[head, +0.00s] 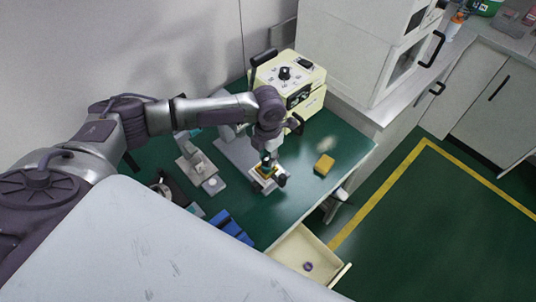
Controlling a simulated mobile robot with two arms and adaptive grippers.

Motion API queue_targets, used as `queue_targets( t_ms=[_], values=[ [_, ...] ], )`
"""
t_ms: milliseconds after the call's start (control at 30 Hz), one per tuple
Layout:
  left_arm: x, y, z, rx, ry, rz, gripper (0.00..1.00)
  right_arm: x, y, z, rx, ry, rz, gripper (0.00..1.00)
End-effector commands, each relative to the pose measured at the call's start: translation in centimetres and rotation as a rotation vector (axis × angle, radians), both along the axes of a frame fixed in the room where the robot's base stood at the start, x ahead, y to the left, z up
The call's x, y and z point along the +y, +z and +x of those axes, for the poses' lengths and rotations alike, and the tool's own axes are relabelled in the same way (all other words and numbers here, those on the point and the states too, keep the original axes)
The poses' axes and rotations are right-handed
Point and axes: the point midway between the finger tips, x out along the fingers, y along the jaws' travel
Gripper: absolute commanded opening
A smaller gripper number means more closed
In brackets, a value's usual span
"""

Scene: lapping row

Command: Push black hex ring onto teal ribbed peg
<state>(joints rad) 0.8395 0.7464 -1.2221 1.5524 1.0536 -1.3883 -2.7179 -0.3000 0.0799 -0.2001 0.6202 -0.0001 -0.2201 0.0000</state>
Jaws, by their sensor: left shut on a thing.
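My left gripper (267,163) reaches down over the green bench at the centre of the view. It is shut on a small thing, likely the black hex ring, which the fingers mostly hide. A small teal part, which may be the teal ribbed peg (266,157), shows right at the fingers. Below is a small pale block with an orange-brown top (261,174). I cannot tell whether ring and peg touch. My right gripper is not in view.
A cream machine with black knobs (287,76) stands behind the gripper. An open drawer (291,248) at the front holds a purple ring (308,266).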

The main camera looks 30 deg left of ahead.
Motion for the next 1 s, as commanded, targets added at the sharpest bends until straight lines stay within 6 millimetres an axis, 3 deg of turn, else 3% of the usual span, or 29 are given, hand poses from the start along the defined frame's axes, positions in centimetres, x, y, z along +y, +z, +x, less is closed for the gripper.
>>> queue_targets(
  t_ms=[233,267,433,767,1000],
  values=[
    [0.0,-0.7,0.0,0.000,0.000,0.000,0.10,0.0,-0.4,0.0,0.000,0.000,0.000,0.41],
    [0.0,-0.6,0.0,0.000,0.000,0.000,0.32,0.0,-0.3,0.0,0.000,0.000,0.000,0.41],
    [0.0,-0.6,0.0,0.000,0.000,0.000,0.57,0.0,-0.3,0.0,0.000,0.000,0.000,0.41],
    [0.0,-0.3,0.0,-0.001,0.000,0.000,0.57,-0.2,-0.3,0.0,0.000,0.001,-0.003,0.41],
    [0.0,3.3,0.1,-0.005,-0.001,-0.001,0.57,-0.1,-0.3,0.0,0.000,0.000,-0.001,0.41]
  ],
)
